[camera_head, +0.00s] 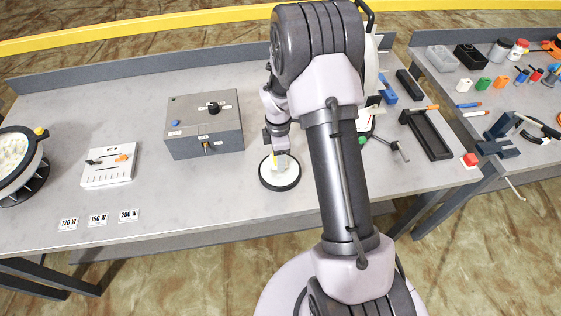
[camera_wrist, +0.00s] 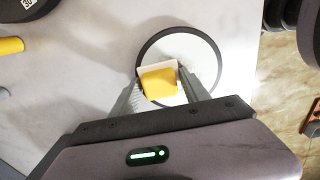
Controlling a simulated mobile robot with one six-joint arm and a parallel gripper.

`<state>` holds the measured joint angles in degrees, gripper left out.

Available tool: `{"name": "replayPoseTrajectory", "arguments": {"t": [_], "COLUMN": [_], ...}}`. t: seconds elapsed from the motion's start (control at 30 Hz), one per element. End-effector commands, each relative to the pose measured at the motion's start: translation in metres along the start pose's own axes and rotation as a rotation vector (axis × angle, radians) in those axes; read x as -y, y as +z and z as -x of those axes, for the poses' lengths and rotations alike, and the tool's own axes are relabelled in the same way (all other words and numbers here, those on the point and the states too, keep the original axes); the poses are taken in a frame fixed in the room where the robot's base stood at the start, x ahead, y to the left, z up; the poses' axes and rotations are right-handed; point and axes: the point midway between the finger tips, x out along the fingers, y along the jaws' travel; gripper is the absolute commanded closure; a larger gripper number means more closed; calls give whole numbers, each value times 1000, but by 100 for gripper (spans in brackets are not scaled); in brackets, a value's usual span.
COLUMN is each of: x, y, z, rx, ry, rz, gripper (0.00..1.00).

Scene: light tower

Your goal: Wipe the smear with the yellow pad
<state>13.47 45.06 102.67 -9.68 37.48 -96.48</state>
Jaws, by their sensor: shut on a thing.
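My gripper (camera_head: 277,148) points down over a round white disc with a black rim (camera_head: 290,180). The gripper is shut on the yellow pad (camera_wrist: 159,82), which has a pale backing and sits between the two fingers in the wrist view. A small bit of the yellow pad also shows under the fingers in the head view (camera_head: 275,159). The disc appears behind the pad in the wrist view (camera_wrist: 202,54). I cannot tell whether the pad touches the disc. I cannot make out a smear; the pad and fingers cover part of the disc.
A grey box with a knob (camera_head: 205,125) and a white slider panel (camera_head: 109,165) stand left of the disc. A dark tray (camera_head: 429,135) and a small stand with a lever (camera_head: 385,143) are at the right. The bench's front middle is clear, with labels (camera_head: 98,219) front left.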

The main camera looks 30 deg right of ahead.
Motion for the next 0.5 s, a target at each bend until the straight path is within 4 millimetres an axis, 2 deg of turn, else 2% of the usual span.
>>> {"name": "replayPoseTrajectory", "arguments": {"t": [0.1, 0.23, 0.5], "x": [-8, -7, 27], "y": [0, 0, 0], "z": [-1, -3, -4], "rx": [0, 0, 1], "ry": [1, 0, -9], "rz": [0, 0, 0], "gripper": [84, 84, 84]}}
